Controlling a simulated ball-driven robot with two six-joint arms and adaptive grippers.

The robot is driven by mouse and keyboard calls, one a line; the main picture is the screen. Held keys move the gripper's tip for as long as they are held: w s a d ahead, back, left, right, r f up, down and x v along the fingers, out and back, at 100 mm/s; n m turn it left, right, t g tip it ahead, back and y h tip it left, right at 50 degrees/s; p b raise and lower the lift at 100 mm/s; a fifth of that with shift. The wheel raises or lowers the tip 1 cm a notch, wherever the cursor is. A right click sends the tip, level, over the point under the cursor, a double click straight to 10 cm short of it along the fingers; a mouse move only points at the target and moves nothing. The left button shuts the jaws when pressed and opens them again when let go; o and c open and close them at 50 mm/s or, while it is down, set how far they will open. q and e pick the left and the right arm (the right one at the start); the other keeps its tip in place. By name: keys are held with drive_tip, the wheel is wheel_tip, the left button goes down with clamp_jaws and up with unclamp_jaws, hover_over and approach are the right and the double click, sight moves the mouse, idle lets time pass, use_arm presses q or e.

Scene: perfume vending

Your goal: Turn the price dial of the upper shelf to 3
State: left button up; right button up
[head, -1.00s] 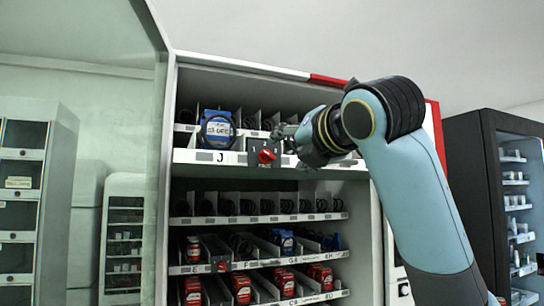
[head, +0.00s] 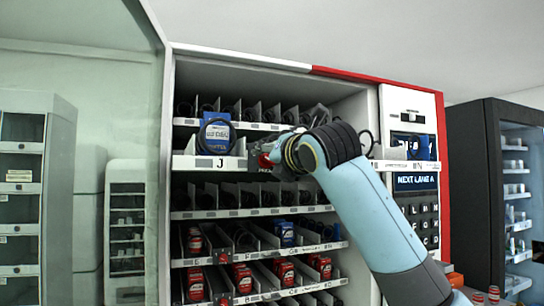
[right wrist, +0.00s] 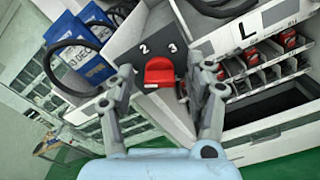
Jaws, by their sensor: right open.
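The red price dial (right wrist: 159,72) sits on a dark plate on the front edge of the upper shelf (head: 205,163). In the right wrist view the white numbers 2 and 3 show on the plate just above the dial; which one it points to is unclear. In the head view the dial (head: 265,161) is partly hidden by my right gripper (head: 277,160). In the right wrist view my right gripper (right wrist: 166,76) is open, with one finger on each side of the dial. I cannot tell whether the fingers touch it. My left gripper is not in view.
A blue perfume box (head: 215,134) stands in a coil in lane J, left of the dial. Lower shelves hold red and blue boxes. The open glass door (head: 100,90) is at the left. A keypad panel (head: 415,215) is at the right.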

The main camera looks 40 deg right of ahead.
clamp_jaws()
idle(0.3)
drive_tip(key=shift+m, duration=0.3)
drive_tip(key=m, duration=1.5)
drive_tip(key=f+m, duration=0.1)
drive_tip(key=m, duration=0.7)
drive_tip(key=shift+m, duration=0.3)
idle(0.3)
